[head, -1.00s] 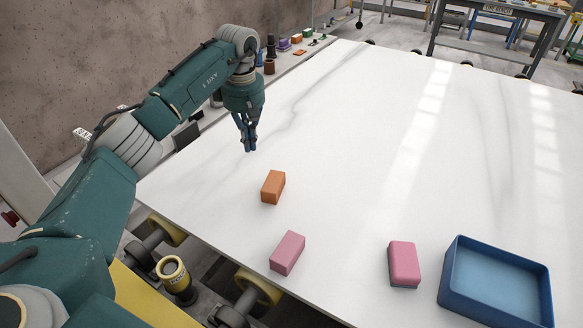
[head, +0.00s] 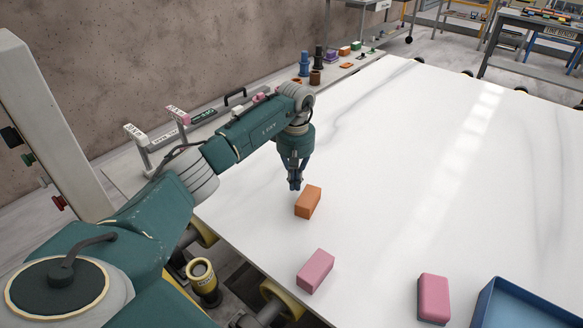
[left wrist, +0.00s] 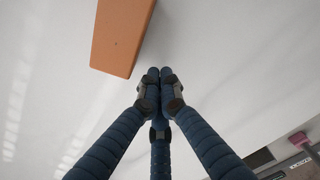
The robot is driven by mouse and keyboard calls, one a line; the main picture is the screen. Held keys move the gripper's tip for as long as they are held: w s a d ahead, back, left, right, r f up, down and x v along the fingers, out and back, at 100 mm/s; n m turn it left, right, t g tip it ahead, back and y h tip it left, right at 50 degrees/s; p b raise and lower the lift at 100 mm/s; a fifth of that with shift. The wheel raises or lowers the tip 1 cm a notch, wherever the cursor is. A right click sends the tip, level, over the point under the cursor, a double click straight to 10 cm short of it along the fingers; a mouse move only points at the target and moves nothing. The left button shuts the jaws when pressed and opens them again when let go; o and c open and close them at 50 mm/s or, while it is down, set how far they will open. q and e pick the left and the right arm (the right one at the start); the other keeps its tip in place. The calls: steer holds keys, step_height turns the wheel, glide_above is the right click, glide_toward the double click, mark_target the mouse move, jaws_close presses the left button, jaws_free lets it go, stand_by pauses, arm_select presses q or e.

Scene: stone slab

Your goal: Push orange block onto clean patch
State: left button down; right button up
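The orange block (head: 308,202) lies on the white stone slab (head: 372,150), near its left edge. In the left wrist view the orange block (left wrist: 121,36) fills the upper left, just beyond my fingertips. My left gripper (head: 295,185) has its fingers together, pointing down just behind and to the left of the block. In the left wrist view its blue fingers (left wrist: 160,76) meet at the tips with nothing between them. A narrow gap shows between fingertips and block there. I cannot make out a distinct clean patch. My right gripper is not in view.
A pink block (head: 315,271) lies nearer me on the slab. A second pink block (head: 433,298) and a blue tray (head: 487,305) are at the front right. The slab's middle and far side are clear. Small items stand on a ledge along the wall.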

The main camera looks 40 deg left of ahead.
mark_target(308, 201)
arm_select(q)
steer(key=shift+s+d, duration=0.45)
steer(key=shift+d, duration=0.3)
steer(key=shift+s+d, duration=0.4)
steer(key=shift+d, duration=0.4)
